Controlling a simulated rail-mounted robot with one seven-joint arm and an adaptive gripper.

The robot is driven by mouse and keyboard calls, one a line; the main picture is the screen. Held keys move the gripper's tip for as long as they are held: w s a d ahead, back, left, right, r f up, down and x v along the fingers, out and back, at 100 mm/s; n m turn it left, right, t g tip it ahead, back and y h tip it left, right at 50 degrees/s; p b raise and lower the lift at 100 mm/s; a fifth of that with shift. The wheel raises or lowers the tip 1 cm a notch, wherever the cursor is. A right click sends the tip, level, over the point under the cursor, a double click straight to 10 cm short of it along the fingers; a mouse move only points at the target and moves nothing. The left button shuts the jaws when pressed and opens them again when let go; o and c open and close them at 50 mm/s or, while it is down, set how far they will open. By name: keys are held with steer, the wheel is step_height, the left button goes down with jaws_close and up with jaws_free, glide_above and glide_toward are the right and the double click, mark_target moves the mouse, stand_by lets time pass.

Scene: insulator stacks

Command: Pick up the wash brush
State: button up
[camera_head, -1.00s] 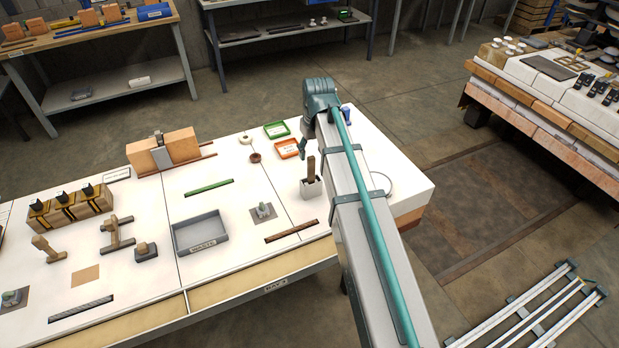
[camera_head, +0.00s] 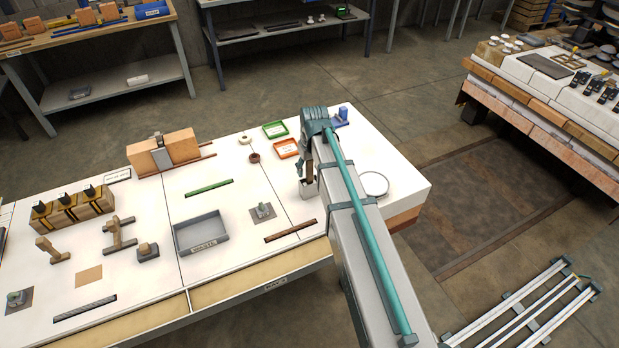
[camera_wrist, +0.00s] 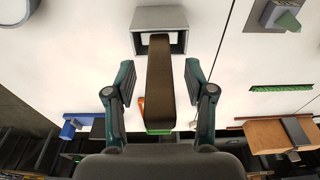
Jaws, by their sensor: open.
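The wash brush (camera_wrist: 160,85) shows in the wrist view as a long brown handle rising from a small grey open box (camera_wrist: 146,17); its lower end is hidden in the box. My gripper (camera_wrist: 160,67) is open, one finger on each side of the handle, with visible gaps between handle and fingers. In the head view, my gripper (camera_head: 306,166) is at the brush handle (camera_head: 310,174), above the grey box (camera_head: 307,191) on the white table, and partly covers the handle.
An orange tray (camera_head: 286,148) and a green tray (camera_head: 275,129) lie behind the box. A blue object (camera_head: 342,117) stands at the back right. A round white plate (camera_head: 374,184) lies to the right, beside my arm. A grey waste tray (camera_head: 201,233) is at left.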

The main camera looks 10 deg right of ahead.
jaws_close()
steer(key=shift+r, duration=0.1)
stand_by(0.4)
